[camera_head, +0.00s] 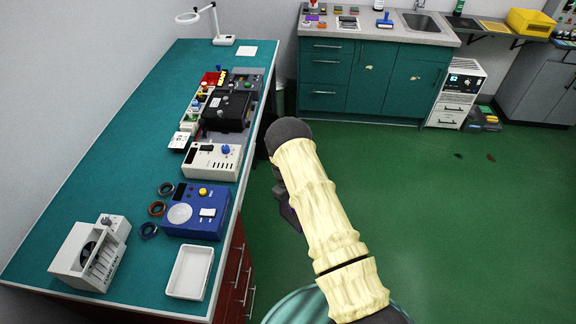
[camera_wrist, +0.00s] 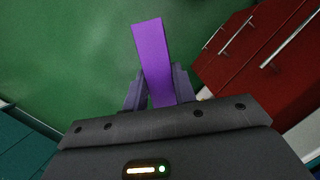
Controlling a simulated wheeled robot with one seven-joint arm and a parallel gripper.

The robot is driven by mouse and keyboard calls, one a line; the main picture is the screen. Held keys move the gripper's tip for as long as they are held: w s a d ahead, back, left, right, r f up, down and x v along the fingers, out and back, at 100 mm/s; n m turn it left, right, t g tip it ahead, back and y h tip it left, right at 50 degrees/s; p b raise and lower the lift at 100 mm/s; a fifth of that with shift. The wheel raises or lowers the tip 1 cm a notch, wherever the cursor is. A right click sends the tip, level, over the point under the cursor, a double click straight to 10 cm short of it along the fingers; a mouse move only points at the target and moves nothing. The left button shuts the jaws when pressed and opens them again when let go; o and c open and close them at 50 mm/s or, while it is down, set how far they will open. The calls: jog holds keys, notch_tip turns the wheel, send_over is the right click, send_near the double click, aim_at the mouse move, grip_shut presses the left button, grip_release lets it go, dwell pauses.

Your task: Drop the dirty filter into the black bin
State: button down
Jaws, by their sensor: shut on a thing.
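My gripper (camera_wrist: 160,92) is shut on a flat, plain purple slab (camera_wrist: 153,50), which I take to be the dirty filter. The slab sticks out past the fingertips above the green floor in the wrist view. In the head view my gripper (camera_head: 287,205) hangs over the floor to the right of the long bench, and the slab is hidden there. A dark shape (camera_head: 262,147) shows between the bench's right edge and my arm. I cannot tell whether it is the black bin. No black bin shows clearly in either view.
The teal-topped bench (camera_head: 110,140) on the left holds several devices and a white tray (camera_head: 190,271). Its red drawers (camera_head: 236,270) face the floor and also show close by in the wrist view (camera_wrist: 245,60). Green cabinets (camera_head: 372,75) stand at the back. The floor on the right is open.

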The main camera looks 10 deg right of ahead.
jog(key=s+d+f+m+y, duration=0.1)
jog(key=s+f+m, duration=0.5)
jog(key=s, duration=0.6)
jog(key=shift+s+f+y, duration=0.25)
jog(key=shift+s+y, duration=0.05)
jog(key=shift+d, duration=0.2)
